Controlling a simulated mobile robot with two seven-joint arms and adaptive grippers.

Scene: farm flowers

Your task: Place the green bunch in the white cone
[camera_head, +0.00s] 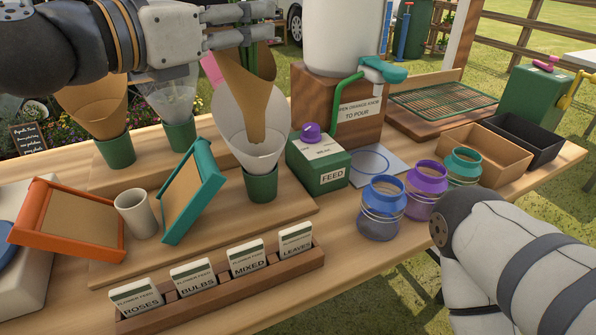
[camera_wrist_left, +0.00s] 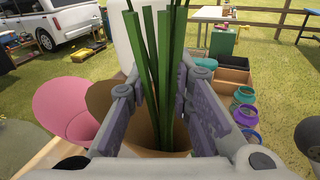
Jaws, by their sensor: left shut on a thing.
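My left gripper (camera_head: 262,25) is at the top of the head view, above the white cone (camera_head: 233,122). The white cone is translucent and stands in a dark green pot (camera_head: 260,185). In the left wrist view the gripper (camera_wrist_left: 166,95) is shut on the stems of the green bunch (camera_wrist_left: 165,50). Brown paper (camera_wrist_left: 118,100) surrounds the stems below the fingers. In the head view a brown paper wrap (camera_head: 246,90) hangs under the gripper, its narrow end inside the white cone. My right gripper is out of view.
A brown cone (camera_head: 93,104) and a clear cone (camera_head: 173,100) stand in pots at the left. A green feed box (camera_head: 320,167) stands just right of the white cone. Teal frame (camera_head: 193,190), cup (camera_head: 136,213) and label rack (camera_head: 222,290) stand in front. Glass jars (camera_head: 382,207) are farther right.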

